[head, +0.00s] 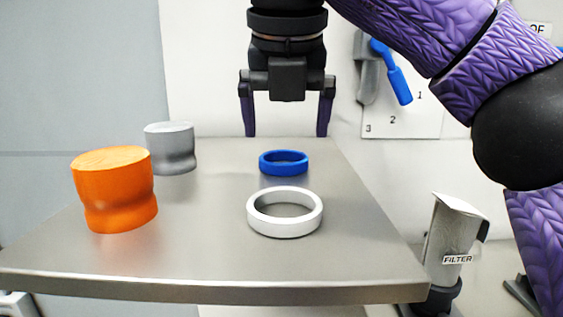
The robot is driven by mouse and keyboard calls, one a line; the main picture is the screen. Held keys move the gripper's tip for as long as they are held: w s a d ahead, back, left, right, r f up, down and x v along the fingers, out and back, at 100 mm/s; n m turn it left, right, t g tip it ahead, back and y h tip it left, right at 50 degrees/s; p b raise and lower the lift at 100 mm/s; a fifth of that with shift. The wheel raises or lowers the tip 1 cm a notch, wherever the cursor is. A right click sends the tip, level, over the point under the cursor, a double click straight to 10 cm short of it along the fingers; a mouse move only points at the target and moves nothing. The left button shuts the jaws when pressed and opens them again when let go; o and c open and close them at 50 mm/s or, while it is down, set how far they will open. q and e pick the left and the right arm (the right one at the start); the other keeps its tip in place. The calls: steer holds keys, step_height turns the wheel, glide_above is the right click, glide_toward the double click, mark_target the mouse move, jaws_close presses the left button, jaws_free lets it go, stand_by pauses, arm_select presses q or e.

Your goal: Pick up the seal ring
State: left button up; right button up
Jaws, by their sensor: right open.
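Two rings lie flat on the grey metal table (200,270): a smaller blue ring (284,168) toward the back and a larger white ring (285,226) nearer the front. I cannot tell from looks alone which one is the seal ring. My right gripper (286,133) hangs fingers down, open and empty, beyond the blue ring in the picture. Its fingers are spread wider than the blue ring looks, and it touches neither ring. My left gripper is not in view.
An orange waisted cylinder (114,190) and a grey one (170,148) stand on the table's left. A white canister labelled FILTER (453,238) is beyond the right edge. A blue lever (397,82) is on the back wall. The table's front is clear.

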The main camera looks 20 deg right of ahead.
steer(key=x, duration=0.3)
steer(key=shift+w+f+p, duration=0.25)
steer(key=shift+w+p, duration=0.05)
steer(key=shift+p, duration=0.05)
steer(key=shift+w+f, duration=0.15)
steer(key=shift+f, duration=0.2)
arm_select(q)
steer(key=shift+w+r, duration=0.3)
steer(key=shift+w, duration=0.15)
arm_select(e)
steer(key=shift+s, duration=0.2)
steer(key=shift+w, duration=0.1)
steer(key=c, duration=0.9)
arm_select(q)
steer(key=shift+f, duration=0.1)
